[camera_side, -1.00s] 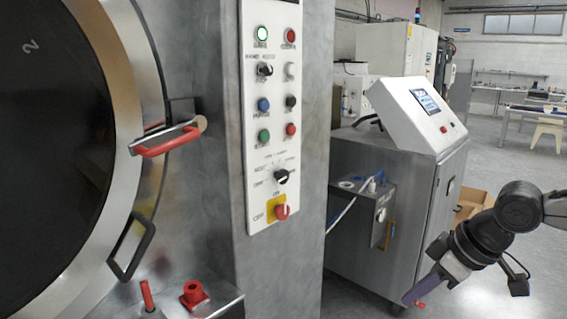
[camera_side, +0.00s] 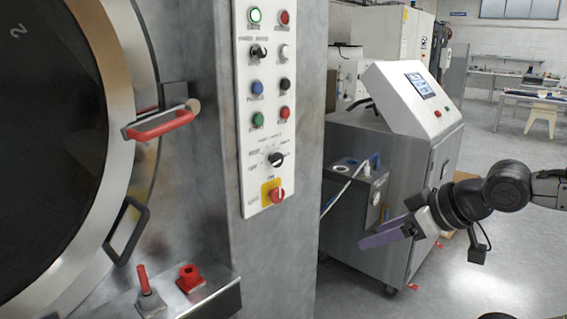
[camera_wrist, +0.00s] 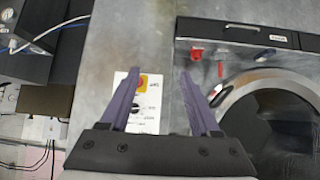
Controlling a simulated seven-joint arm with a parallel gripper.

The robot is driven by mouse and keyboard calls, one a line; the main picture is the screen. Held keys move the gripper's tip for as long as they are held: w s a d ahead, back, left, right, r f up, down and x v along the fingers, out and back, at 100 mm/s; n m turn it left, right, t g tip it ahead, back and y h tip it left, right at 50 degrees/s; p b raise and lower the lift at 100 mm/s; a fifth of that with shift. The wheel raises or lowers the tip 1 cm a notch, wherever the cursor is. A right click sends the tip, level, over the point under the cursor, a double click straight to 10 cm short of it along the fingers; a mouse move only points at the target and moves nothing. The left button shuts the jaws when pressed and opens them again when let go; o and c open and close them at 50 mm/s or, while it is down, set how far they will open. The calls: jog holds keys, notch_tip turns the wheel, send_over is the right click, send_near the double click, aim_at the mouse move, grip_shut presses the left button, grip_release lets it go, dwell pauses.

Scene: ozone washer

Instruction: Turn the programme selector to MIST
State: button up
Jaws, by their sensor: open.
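The programme selector (camera_side: 275,159) is a black knob low on the white control panel, ringed by small printed labels. Its labels are too small to read surely, and I cannot tell which one it points at. It also shows in the wrist view as a dark knob (camera_wrist: 139,105), upside down, between my fingers. My gripper (camera_side: 385,231) is open and empty, to the right of the panel and well apart from it. In the wrist view my gripper's two purple fingers (camera_wrist: 160,76) stand apart, with the panel (camera_wrist: 146,122) beyond them.
A red switch on a yellow plate (camera_side: 266,198) sits just below the selector. Buttons and another black knob (camera_side: 259,51) are above. A red door handle (camera_side: 160,124) and red fittings (camera_side: 190,275) stick out at left. A steel cabinet (camera_side: 385,170) stands behind my gripper.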

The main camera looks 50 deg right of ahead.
aim_at(279, 161)
jog(key=shift+o, duration=1)
jog(key=w+d+r+t, duration=0.1)
jog(key=w+r+t, duration=0.4)
jog(key=w, duration=0.5)
notch_tip(279, 161, up, 3)
jog(key=shift+w+d+f+t, duration=0.15)
jog(key=shift+d+t, duration=0.2)
jog(key=shift+t, duration=0.05)
jog(key=w+r+n+t+y, duration=0.1)
jog(key=w+r+n+t, duration=0.15)
jog(key=w, duration=0.25)
jog(key=w+d+f+m, duration=0.2)
jog(key=d+f, duration=0.6)
jog(key=w, duration=1.4)
jog(key=shift+a+r, duration=0.2)
jog(key=shift+a, duration=0.1)
jog(key=shift+s, duration=0.1)
grip_shut()
